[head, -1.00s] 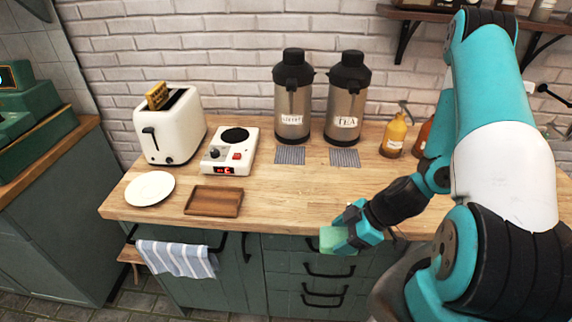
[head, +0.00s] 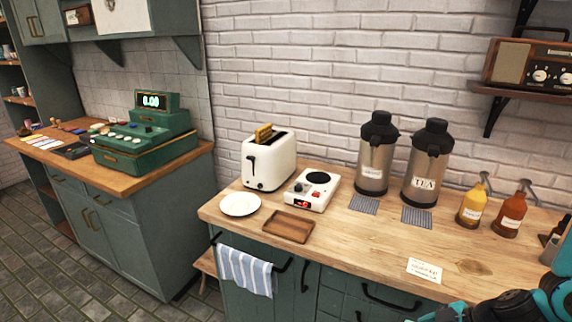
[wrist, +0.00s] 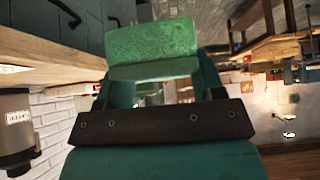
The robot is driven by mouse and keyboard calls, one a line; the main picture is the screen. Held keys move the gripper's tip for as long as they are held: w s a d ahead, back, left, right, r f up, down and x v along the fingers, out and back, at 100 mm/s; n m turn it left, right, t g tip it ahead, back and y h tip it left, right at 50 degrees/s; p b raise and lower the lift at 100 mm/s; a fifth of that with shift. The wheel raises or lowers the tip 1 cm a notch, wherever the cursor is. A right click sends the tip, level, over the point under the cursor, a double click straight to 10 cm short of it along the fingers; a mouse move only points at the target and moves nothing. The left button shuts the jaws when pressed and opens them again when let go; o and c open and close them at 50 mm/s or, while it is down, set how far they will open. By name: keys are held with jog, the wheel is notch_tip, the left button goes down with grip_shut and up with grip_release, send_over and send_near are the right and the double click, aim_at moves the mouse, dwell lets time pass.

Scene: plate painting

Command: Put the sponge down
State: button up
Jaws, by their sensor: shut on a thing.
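The sponge (wrist: 152,40) is a green block, seen large in the wrist view. My gripper (wrist: 155,75) is shut on it, with the sponge between the fingers. In the head view only part of my teal arm shows at the bottom right corner; the gripper's fingers and the sponge are out of that view. In the wrist view a wooden counter edge lies to the left of the sponge, apart from it.

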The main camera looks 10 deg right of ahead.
jog(key=shift+s+f, duration=0.2)
jog(key=shift+s, duration=0.25)
jog(key=shift+w+f+m+t+h+b, duration=0.3)
jog(key=shift+w+f+m+t+b, duration=0.1)
jog(key=shift+w+f+m, duration=0.3)
jog(key=shift+d+f+m+t, duration=0.15)
jog(key=shift+m+t, duration=0.15)
jog(key=shift+m, duration=0.1)
jog(key=w+a+r+m+t+h+b, duration=0.1)
jog(key=w+a+r+m+h+b, duration=0.2)
jog(key=w, duration=0.4)
jog(key=w+a+m+t+h, duration=0.1)
jog(key=w+m+h, duration=0.2)
jog(key=w+m, duration=0.3)
jog(key=s+f, duration=0.3)
jog(key=f, duration=0.1)
jog(key=shift+s+a+f, duration=0.15)
jog(key=shift+s+f, duration=0.15)
jog(key=shift+f, duration=0.1)
